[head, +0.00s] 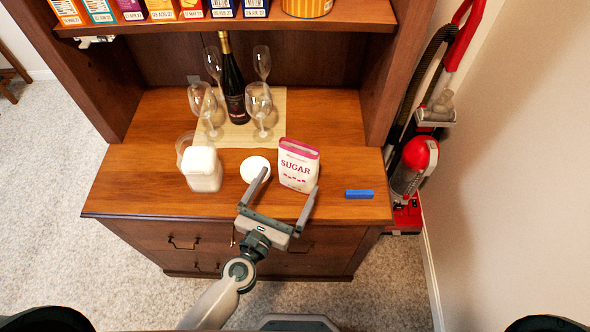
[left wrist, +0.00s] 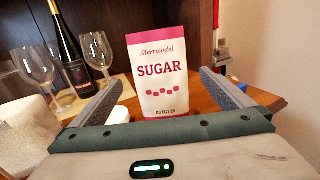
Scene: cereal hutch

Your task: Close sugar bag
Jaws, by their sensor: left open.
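The sugar bag (head: 298,165) stands upright on the hutch counter, white with a pink top band and the word SUGAR. In the left wrist view the sugar bag (left wrist: 158,78) stands ahead of the jaws, between the two finger lines. Its pink top edge looks straight; I cannot tell whether it is sealed. My left gripper (head: 288,180) is open and empty, just in front of the bag, with one finger towards each side. It also shows in the left wrist view (left wrist: 160,88). A blue clip-like bar (head: 359,194) lies on the counter right of the bag. My right gripper is not in view.
A round white lid (head: 255,169) lies left of the bag, close to my left finger. A white-filled clear container (head: 203,169) stands further left. Behind are a wine bottle (head: 232,80) and several glasses on a mat (head: 215,138). A shelf (head: 250,24) overhangs the back.

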